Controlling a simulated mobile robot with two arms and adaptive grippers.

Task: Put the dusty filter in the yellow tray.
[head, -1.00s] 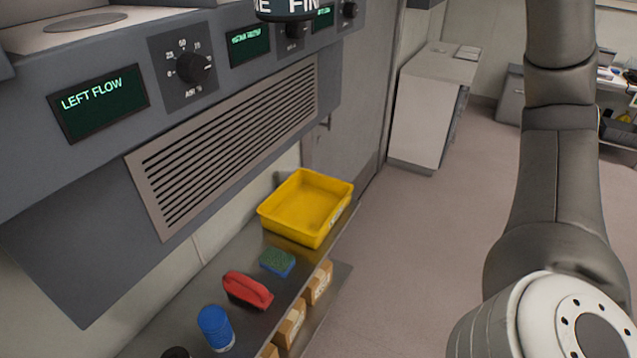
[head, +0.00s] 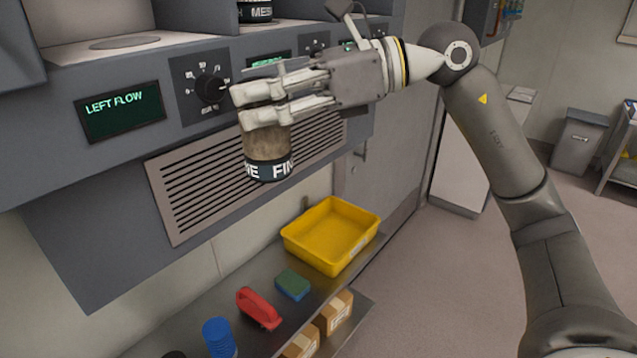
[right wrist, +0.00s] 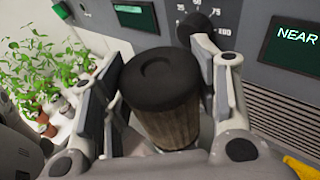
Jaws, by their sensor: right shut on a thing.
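My right gripper (head: 258,108) is shut on a filter (head: 267,146), a cylinder with a dirty brown body and a dark lower band with white letters reading partly "FIN". It hangs upright in front of the panel, in the air above the shelf. In the right wrist view the filter (right wrist: 165,95) shows its black cap and streaked brown body between the finger pads. The yellow tray (head: 357,245) stands on the metal shelf, below and to the right of the filter. The inside of the tray that shows is empty. My left gripper is out of view.
A green and blue sponge (head: 293,285), a red brush-like thing (head: 258,307) and a blue-capped container (head: 219,338) line the shelf left of the tray. Cardboard boxes (head: 335,312) sit below. Another dark banded cylinder (head: 255,11) stands in the chamber. Potted plants (right wrist: 45,75) show in the wrist view.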

